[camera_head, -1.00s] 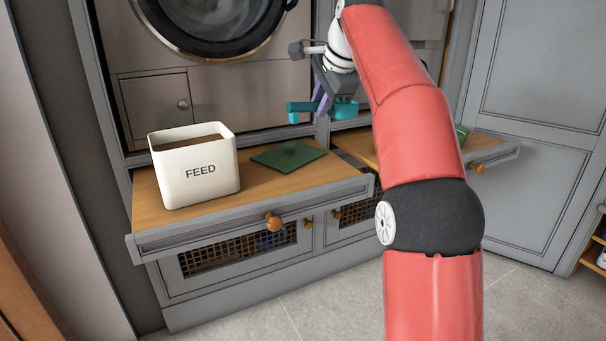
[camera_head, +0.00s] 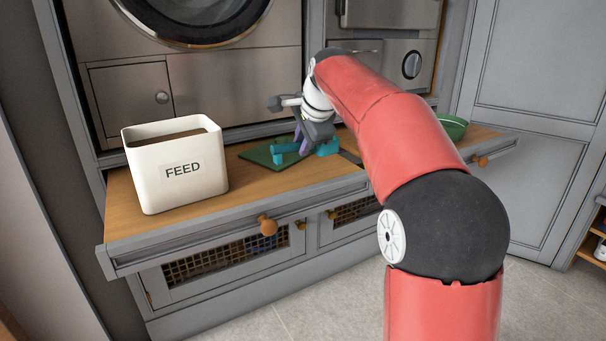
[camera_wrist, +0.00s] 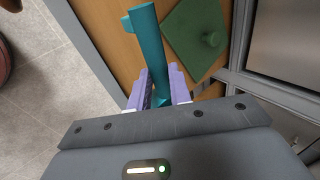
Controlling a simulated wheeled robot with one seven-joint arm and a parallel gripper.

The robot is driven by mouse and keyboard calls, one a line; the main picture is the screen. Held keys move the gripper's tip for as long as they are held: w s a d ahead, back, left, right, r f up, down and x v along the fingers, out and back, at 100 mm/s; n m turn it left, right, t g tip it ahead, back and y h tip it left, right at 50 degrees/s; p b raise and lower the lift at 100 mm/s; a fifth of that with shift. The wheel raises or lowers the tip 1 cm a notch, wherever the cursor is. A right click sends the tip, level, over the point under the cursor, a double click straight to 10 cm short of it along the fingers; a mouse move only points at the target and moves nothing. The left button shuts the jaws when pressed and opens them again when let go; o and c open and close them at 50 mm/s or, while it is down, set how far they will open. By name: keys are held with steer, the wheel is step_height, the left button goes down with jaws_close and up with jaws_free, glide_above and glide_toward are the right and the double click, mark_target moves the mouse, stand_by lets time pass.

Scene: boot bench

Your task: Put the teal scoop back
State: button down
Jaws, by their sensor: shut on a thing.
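The teal scoop (camera_head: 326,147) is held in my gripper (camera_head: 301,145). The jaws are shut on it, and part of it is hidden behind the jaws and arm. In the wrist view the teal scoop (camera_wrist: 151,50) stretches away from between the purple fingers (camera_wrist: 158,88), its bent end at the top. A white square bin marked FEED (camera_head: 177,188) stands open-topped on the left of the wooden bench top; its contents are barely visible. A dark green lid with a knob (camera_wrist: 196,38) lies flat beside the scoop in the wrist view.
A green bowl (camera_head: 453,128) stands on the shelf to the right, past my arm. The appliance front (camera_head: 230,85) rises behind. A round wooden knob (camera_head: 266,225) sticks out at the front edge.

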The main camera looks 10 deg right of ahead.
steer(key=shift+f+b, duration=0.55)
steer(key=shift+f, duration=2.35)
steer(key=shift+f, duration=0.15)
steer(key=c, duration=1.3)
jaws_free()
steer(key=shift+s+r, duration=0.1)
steer(key=shift+r, duration=0.2)
steer(key=p+v, duration=0.1)
steer(key=v, duration=1)
steer(key=s+f+n, duration=0.5)
steer(key=s+f, duration=0.1)
steer(key=s, duration=0.4)
steer(key=s+f+n+h, duration=0.1)
steer(key=s+f+n, duration=0.4)
steer(key=s, duration=0.5)
steer(key=s+f+n+g, duration=0.1)
steer(key=s+f+n, duration=0.4)
steer(key=s+f, duration=0.4)
steer(key=shift+s+a+h, duration=0.3)
steer(key=shift+s, duration=0.5)
